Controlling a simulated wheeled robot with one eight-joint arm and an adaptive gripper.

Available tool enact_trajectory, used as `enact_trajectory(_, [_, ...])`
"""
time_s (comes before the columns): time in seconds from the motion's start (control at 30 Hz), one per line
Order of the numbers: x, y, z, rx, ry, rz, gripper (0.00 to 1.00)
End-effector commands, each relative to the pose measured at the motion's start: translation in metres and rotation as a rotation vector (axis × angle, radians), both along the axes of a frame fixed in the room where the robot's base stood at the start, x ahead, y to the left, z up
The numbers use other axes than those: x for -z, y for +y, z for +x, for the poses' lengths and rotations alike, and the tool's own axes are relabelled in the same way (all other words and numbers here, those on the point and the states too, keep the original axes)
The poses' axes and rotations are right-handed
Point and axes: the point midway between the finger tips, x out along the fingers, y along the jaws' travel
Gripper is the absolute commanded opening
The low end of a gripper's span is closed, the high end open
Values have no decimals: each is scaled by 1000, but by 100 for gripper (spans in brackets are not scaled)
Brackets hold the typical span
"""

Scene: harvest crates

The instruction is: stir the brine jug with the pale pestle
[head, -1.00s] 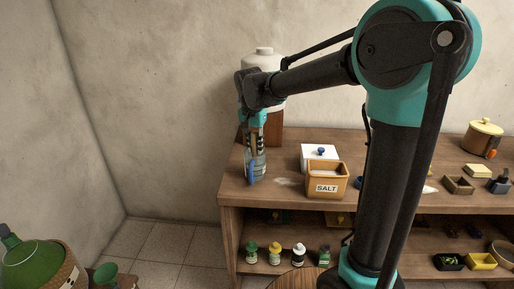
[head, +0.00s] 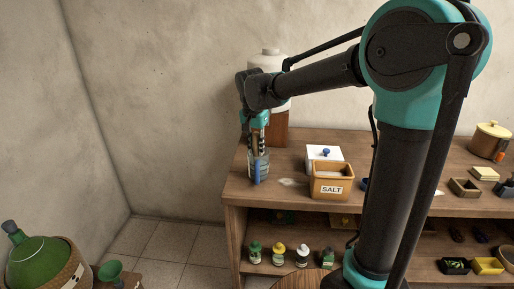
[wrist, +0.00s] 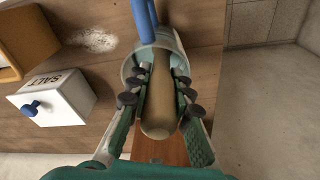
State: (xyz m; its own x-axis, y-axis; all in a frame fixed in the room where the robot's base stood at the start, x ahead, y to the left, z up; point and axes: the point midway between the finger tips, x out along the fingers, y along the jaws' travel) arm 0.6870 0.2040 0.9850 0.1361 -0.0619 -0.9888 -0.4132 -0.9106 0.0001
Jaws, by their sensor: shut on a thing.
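The brine jug (head: 264,168) is a clear, glassy vessel with a blue handle, standing at the left end of the wooden counter. My gripper (head: 258,148) points down over it. In the wrist view the gripper (wrist: 161,92) is shut on the pale pestle (wrist: 158,120), a tan rounded rod, with one finger on each side. The pestle reaches into the mouth of the jug, whose blue handle (wrist: 144,20) shows beyond. The pestle's lower end and the liquid level are hidden.
A brown salt box (head: 332,189) and a white box with a blue knob (head: 313,164) stand to the right. A white-topped container (head: 267,62) is behind the arm. White powder (head: 288,182) lies on the counter (head: 232,192). Small bottles stand on the shelf below.

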Motion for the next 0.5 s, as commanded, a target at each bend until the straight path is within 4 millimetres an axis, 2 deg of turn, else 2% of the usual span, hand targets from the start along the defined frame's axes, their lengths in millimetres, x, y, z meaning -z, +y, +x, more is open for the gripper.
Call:
enact_trajectory(0.3, [0,-10,-11,0,0,0,0])
enact_trajectory(0.5, [0,-10,-11,0,0,0,0])
